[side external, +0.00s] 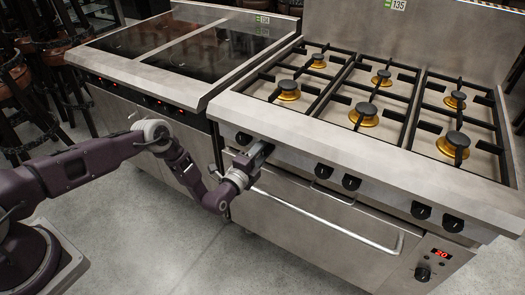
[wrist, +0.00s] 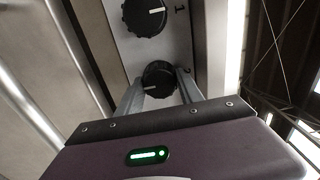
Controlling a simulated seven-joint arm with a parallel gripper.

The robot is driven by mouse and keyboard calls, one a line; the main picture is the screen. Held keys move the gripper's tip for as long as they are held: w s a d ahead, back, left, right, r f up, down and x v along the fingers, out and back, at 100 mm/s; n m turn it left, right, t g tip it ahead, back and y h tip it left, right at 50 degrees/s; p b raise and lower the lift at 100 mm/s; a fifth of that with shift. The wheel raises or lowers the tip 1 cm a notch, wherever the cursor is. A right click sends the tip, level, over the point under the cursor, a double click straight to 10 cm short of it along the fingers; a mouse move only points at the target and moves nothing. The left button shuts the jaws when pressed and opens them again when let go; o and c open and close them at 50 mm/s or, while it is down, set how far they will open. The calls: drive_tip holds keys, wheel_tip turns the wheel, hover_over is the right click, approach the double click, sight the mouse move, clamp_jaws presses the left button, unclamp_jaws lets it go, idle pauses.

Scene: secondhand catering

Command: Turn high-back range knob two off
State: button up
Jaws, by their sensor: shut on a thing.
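The high-back range (side external: 450,180) has gold-based burners on top and a row of black knobs along its front. My gripper (side external: 262,152) is at the left part of this row and covers the knob it holds. In the wrist view, my gripper's two fingers (wrist: 158,92) are shut around a black knob (wrist: 158,77), whose white mark points left in the picture. Beyond it is another black knob (wrist: 145,14), apart from the fingers, with a "1" printed beside it. Its white mark points right. This neighbouring knob also shows left of my gripper in the side view (side external: 243,138).
More knobs (side external: 323,171) run to the right along the front. A long oven handle (side external: 330,225) lies just below the knob row. A glass-topped range (side external: 190,50) stands close on the left. Open floor (side external: 130,230) lies in front.

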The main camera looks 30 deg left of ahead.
drive_tip(key=shift+n, duration=17.7)
drive_tip(key=o, duration=1.4)
